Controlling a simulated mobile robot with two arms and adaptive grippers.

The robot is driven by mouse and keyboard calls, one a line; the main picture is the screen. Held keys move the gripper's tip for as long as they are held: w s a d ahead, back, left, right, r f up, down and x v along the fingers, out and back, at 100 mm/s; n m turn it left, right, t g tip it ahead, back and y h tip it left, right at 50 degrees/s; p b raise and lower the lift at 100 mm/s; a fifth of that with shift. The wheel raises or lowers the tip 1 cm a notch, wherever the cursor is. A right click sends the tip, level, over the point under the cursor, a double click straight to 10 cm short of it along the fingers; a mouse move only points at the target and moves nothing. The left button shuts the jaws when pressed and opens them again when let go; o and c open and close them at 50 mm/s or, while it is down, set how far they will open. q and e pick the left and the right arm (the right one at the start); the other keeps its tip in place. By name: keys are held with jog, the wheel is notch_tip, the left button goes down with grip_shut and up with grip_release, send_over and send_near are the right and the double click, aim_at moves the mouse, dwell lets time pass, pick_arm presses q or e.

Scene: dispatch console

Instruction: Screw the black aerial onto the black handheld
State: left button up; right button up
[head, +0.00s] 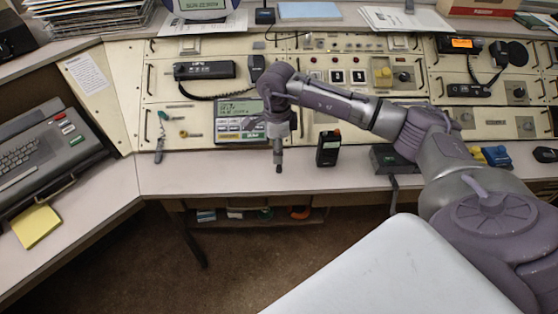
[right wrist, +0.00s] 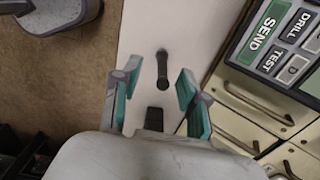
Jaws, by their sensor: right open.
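The black handheld (head: 328,148) stands upright on the desk, to the right of my right gripper (head: 279,160) in the head view. My right gripper points down over the desk. In the right wrist view this gripper (right wrist: 154,80) is open, with its teal finger pads apart. A black aerial (right wrist: 162,70) shows against the pale desk between and beyond the fingertips, apart from both pads. A dark block lies nearer the palm, partly hidden; I cannot tell what it is. In the head view the aerial is not clear behind the gripper. My left gripper is out of view.
The console panel (head: 155,75) with a keypad unit (head: 238,121) rises behind the desk (head: 240,180). A dark box (head: 390,158) stands right of the handheld. A keyboard unit (head: 40,150) and yellow notes (head: 35,225) are at left. The desk's front strip is mostly clear.

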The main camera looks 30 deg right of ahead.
aim_at(279, 168)
jog(key=shift+f, duration=0.1)
jog(key=f, duration=0.3)
jog(key=f+p, duration=0.1)
jog(key=f, duration=0.1)
jog(key=shift+w+d, duration=0.1)
jog(key=shift+d, duration=0.2)
